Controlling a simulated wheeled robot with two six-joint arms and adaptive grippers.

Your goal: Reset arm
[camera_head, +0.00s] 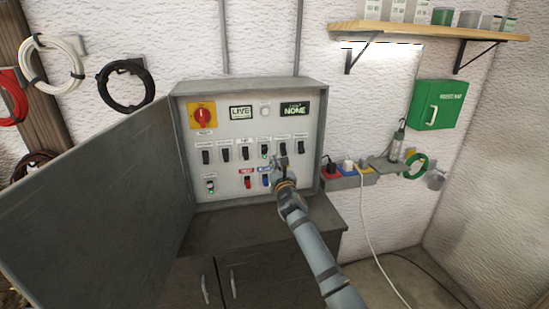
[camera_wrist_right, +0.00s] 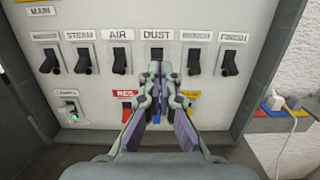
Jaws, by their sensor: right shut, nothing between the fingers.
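The grey control box (camera_head: 181,140) stands open on a cabinet, with a row of several black switches on its white panel. My right gripper (camera_head: 279,163) is shut and empty in front of the panel. In the right wrist view its fingertips (camera_wrist_right: 158,70) are just below the black DUST switch (camera_wrist_right: 157,54); I cannot tell whether they touch it. Below the row are a red switch (camera_head: 248,182) and a blue switch (camera_head: 266,181). In the wrist view the fingers partly cover the red switch (camera_wrist_right: 126,114). My left gripper is out of view.
The box's open door (camera_head: 100,205) fills the left. A red rotary switch (camera_head: 202,115) and a LIVE sign (camera_head: 240,112) are above the row. Sockets with plugs (camera_head: 348,167) and a green first-aid-like box (camera_head: 438,104) are at right, under a wooden shelf (camera_head: 440,31).

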